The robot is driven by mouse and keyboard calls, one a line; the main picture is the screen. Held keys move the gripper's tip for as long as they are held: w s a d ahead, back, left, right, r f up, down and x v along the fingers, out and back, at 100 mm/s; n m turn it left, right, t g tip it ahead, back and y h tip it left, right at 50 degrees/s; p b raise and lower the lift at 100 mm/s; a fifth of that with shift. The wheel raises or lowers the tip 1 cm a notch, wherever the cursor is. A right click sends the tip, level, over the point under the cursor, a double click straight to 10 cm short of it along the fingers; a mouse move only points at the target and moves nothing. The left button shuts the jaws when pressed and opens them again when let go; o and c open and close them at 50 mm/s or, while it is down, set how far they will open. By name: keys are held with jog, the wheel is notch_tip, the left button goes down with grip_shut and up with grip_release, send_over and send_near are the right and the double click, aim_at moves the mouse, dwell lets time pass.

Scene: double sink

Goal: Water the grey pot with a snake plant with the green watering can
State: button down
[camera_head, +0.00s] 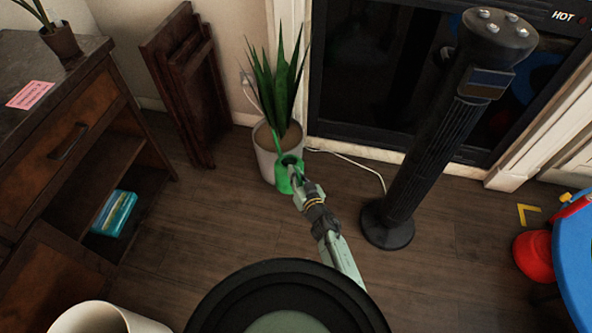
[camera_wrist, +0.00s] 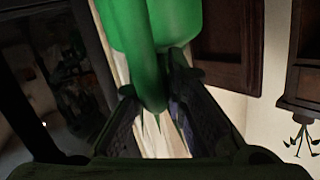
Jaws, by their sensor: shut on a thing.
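The green watering can (camera_head: 284,181) is in my gripper (camera_head: 295,172), right in front of the grey pot (camera_head: 266,153). Its thin spout (camera_head: 278,143) points up and toward the plant, over the pot's rim area; whether anything pours out is not visible. The snake plant (camera_head: 279,84) stands upright in the pot, with brown soil showing. In the wrist view the green can (camera_wrist: 160,30) fills the top middle, and its handle lies between my two fingers. The can hides part of the pot's front and right side.
A black tower (camera_head: 430,150) stands on the floor right of my arm. A white cord (camera_head: 350,160) runs behind it. A wooden cabinet (camera_head: 60,140) is at left, and folded wooden panels (camera_head: 186,85) lean on the wall. The floor between cabinet and pot is clear.

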dwell(0.5)
jog(key=r+p, duration=0.1)
jog(key=p, duration=0.2)
jog(key=shift+w+a+r+g, duration=0.15)
jog(key=shift+r+g, duration=0.2)
jog(key=shift+g, duration=0.05)
jog(key=shift+r+n+p, duration=0.15)
jog(key=shift+n+p, duration=0.15)
jog(key=shift+p, duration=0.2)
jog(key=shift+w, duration=0.1)
